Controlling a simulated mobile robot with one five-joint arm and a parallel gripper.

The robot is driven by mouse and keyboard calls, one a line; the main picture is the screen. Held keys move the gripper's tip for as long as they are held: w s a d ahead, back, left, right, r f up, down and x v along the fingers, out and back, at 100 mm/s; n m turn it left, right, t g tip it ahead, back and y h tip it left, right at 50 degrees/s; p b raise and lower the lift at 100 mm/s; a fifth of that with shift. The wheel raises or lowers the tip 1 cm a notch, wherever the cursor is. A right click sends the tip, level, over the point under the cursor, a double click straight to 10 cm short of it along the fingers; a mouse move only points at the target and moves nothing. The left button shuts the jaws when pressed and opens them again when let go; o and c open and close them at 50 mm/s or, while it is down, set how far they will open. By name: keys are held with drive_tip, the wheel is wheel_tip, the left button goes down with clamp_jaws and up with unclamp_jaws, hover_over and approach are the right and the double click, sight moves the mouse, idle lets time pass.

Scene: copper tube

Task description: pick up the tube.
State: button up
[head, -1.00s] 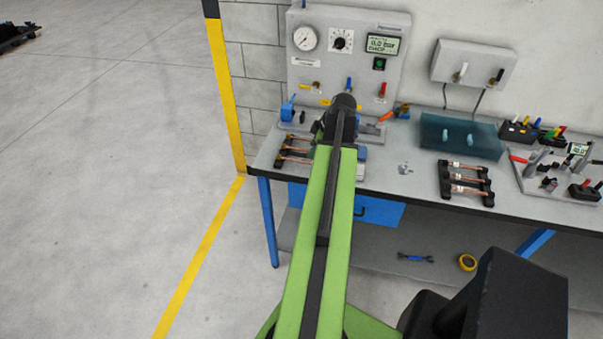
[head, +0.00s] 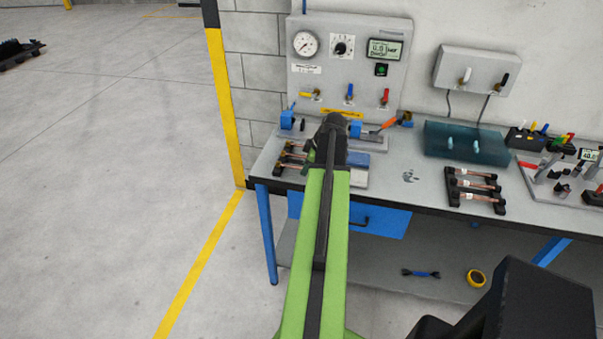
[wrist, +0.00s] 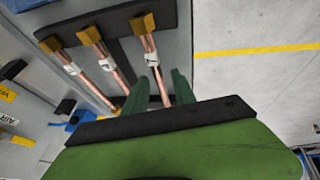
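In the wrist view, three copper tubes with brass-coloured ends and white labels lie side by side in a dark rack (wrist: 110,35). The rightmost tube (wrist: 150,46) runs down between the two green fingers of my gripper (wrist: 160,78). The fingers are apart, and I cannot tell whether they touch it. The middle tube (wrist: 104,62) and the left tube (wrist: 82,66) are left of the fingers. The lower ends are partly hidden by my gripper. In the head view, this rack (head: 290,160) stands at the bench's left end, partly covered by my arm.
A gauge panel (head: 350,65) rises behind. A translucent teal box (head: 465,142) and a tool board (head: 565,180) are further right. Open floor (head: 110,150) is at left.

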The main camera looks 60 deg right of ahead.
clamp_jaws()
